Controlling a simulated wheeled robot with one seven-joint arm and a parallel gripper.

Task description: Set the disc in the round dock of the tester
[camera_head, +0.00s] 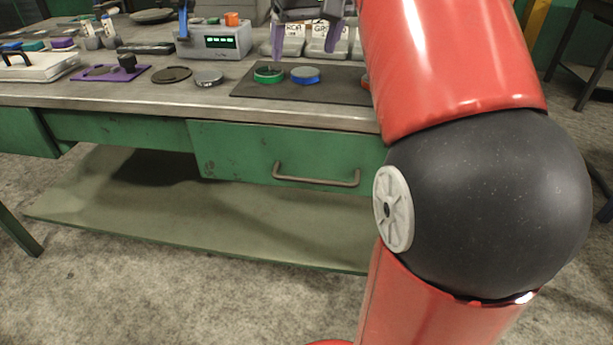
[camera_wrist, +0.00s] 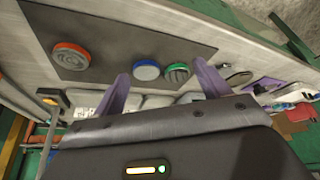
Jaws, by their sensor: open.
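My gripper (camera_head: 305,54) is open and empty above the dark mat (camera_head: 340,91) on the bench; its two purple fingers also show in the wrist view (camera_wrist: 160,73). On the mat lie a blue-rimmed grey disc (camera_head: 305,75) and a green-rimmed round piece (camera_head: 268,75), side by side. They also show in the wrist view, blue (camera_wrist: 146,70) and green (camera_wrist: 176,75). An orange-rimmed disc (camera_wrist: 70,56) lies apart on the same mat; my arm mostly hides it in the head view. The grey box with a green display (camera_head: 214,41) looks like the tester. I cannot make out its round dock.
Left of the mat lie a small grey disc (camera_head: 209,79), a dark disc (camera_head: 171,74) and a purple plate with a black knob (camera_head: 112,71). A white case (camera_head: 38,66) is at far left. Labelled bins (camera_head: 325,42) stand behind the mat. The bench's front edge is clear.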

